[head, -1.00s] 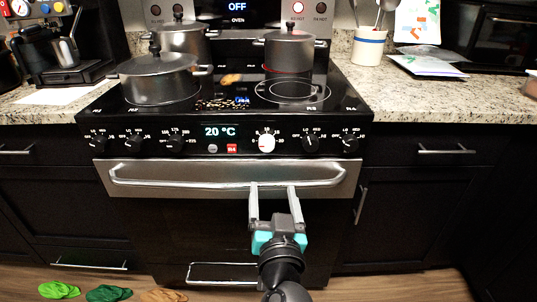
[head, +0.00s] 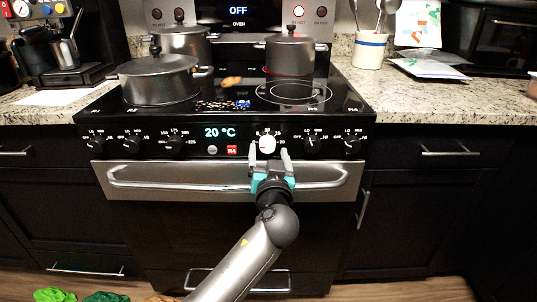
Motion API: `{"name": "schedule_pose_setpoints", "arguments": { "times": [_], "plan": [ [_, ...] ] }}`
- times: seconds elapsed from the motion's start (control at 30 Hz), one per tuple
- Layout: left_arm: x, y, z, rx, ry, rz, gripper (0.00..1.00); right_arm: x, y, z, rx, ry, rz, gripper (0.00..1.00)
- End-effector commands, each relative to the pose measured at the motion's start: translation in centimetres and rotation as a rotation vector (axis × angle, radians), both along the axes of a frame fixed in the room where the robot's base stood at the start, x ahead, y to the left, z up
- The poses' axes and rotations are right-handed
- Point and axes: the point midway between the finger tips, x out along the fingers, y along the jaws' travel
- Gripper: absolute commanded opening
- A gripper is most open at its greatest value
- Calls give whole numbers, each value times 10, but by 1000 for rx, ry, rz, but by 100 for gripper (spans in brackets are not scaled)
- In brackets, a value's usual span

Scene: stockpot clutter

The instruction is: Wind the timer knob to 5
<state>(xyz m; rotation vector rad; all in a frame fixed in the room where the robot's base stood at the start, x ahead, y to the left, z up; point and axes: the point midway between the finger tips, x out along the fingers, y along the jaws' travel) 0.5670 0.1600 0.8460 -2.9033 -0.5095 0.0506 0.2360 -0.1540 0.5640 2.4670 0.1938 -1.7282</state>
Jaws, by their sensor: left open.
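The timer knob (head: 267,144) is the round white knob on the black front panel of the stove, right of the green display. My left gripper (head: 268,154) is open in front of the panel, its two pale fingers pointing up at the knob, one to each side of its lower part. I cannot tell whether the fingers touch it. The numbers around the knob are partly covered and too small to read. My right gripper is not in view.
Black knobs (head: 312,144) sit on both sides of the timer knob. The oven handle (head: 170,182) runs below the panel, under my left gripper. Pots (head: 160,80) stand on the cooktop behind. A small red tile (head: 232,150) is left of the timer knob.

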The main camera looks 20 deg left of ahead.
Motion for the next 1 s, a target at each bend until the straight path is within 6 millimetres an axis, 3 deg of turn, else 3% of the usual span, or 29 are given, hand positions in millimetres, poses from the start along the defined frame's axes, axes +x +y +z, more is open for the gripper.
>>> {"name": "schedule_pose_setpoints", "arguments": {
  "times": [0.2, 0.5, 1.0],
  "plan": [
    [12, 4, 0, -1, 0, 0, 79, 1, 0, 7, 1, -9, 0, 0],
    [13, 5, 0, -1, 0, 0, 77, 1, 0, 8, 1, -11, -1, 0],
    [13, 5, 0, -1, 0, 0, 21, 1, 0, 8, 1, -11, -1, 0]
  ]
}}
